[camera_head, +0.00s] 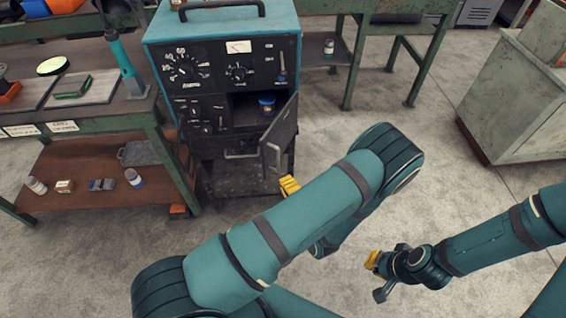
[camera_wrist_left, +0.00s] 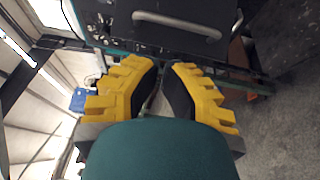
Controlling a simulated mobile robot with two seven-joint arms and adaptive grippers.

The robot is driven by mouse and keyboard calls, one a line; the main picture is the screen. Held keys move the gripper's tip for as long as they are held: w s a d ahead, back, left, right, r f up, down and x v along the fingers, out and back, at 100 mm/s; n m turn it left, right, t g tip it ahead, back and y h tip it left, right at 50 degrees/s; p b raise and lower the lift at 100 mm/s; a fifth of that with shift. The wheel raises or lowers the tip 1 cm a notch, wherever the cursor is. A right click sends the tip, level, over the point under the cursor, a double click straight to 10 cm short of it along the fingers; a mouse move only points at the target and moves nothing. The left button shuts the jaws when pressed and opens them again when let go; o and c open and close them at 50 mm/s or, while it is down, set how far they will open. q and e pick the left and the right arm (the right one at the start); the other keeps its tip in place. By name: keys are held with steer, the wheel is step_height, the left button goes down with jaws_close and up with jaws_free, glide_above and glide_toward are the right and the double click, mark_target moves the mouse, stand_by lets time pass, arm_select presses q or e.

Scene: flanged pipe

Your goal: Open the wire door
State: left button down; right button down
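The teal and black cabinet (camera_head: 225,60) stands at the upper middle of the head view. Its small grey metal door (camera_head: 281,137) is swung outward to the right and looks solid, with no wire visible. The compartment behind it is exposed, with a small blue-lidded jar (camera_head: 267,104) inside. My left gripper (camera_head: 289,187) is just below and in front of the door, mostly hidden by my arm. In the wrist view its yellow fingers (camera_wrist_left: 166,85) are apart, with nothing clearly held. A metal handle (camera_wrist_left: 177,24) lies beyond them. My right gripper (camera_head: 376,264) is low at right, away from the cabinet.
A workbench (camera_head: 148,115) with tools and a lower shelf (camera_head: 95,165) stands left of the cabinet. A green-framed table (camera_head: 350,75) is behind at right. A grey cabinet (camera_head: 520,95) stands at far right. The concrete floor between is clear.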

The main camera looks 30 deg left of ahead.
mark_target(267, 156)
arm_select(q)
steer(key=shift+m, duration=0.4)
steer(key=x, duration=1)
steer(key=shift+s+a+f+b, duration=0.1)
steer(key=shift+f+b, duration=0.15)
steer(key=shift+b, duration=0.05)
steer(key=w+d+n+g+y+b, duration=0.1)
steer(key=d+n+g, duration=0.1)
steer(key=d, duration=0.3)
steer(key=w+d+n+g+y+b, duration=0.1)
steer(key=w+d+n+g+b, duration=0.1)
steer(key=d, duration=0.4)
steer(key=shift+w+d+g, duration=0.15)
steer(key=shift+w+g, duration=0.15)
steer(key=shift+g, duration=0.4)
